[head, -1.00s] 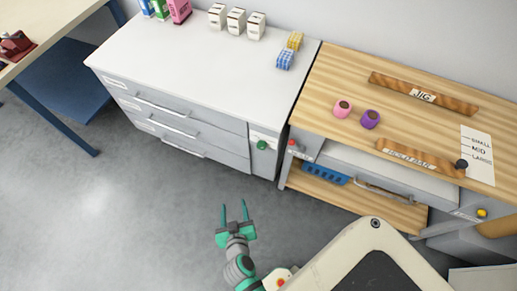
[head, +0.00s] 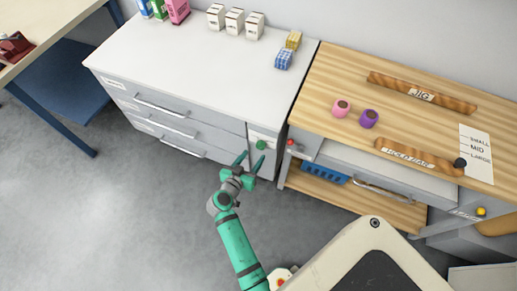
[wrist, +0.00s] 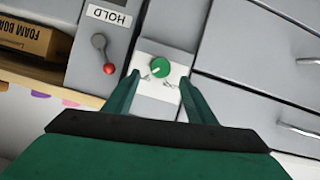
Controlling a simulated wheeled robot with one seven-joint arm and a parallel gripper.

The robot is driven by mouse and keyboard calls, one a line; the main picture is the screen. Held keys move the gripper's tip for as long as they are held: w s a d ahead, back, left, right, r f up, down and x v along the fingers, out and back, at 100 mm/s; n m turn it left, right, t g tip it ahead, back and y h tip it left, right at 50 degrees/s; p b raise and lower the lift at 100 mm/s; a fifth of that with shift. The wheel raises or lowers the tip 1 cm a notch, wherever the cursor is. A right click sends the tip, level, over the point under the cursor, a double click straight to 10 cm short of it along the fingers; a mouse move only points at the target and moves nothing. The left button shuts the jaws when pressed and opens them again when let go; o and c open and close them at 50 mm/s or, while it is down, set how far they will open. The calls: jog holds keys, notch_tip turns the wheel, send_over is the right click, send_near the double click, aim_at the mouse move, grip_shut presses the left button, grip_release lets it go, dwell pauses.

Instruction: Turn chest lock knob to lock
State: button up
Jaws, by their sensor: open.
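The chest (head: 190,72) is a grey drawer cabinet with a white top, at the upper left in the head view. Its green round lock knob (head: 262,145) sits on a pale panel at the right end of the chest front. In the wrist view the knob (wrist: 160,68) has a light pointer mark and small symbols below it on a white plate (wrist: 158,87). My gripper (head: 250,163) is open and empty, just in front of the knob. In the wrist view its two fingers (wrist: 159,90) spread either side of the plate, apart from the knob.
A wooden-topped bench (head: 330,75) stands right of the chest, with a red-ended lever (wrist: 108,68) under a HOLD label near the knob. Two small rolls (head: 355,112) lie on the bench. Small boxes (head: 235,20) stand on the chest top. The floor at left is clear.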

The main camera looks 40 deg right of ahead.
aim_at(259, 147)
jog(key=x, duration=0.7)
jog(key=shift+w+a, duration=0.1)
jog(key=shift+c, duration=0.4)
jog(key=c, duration=1)
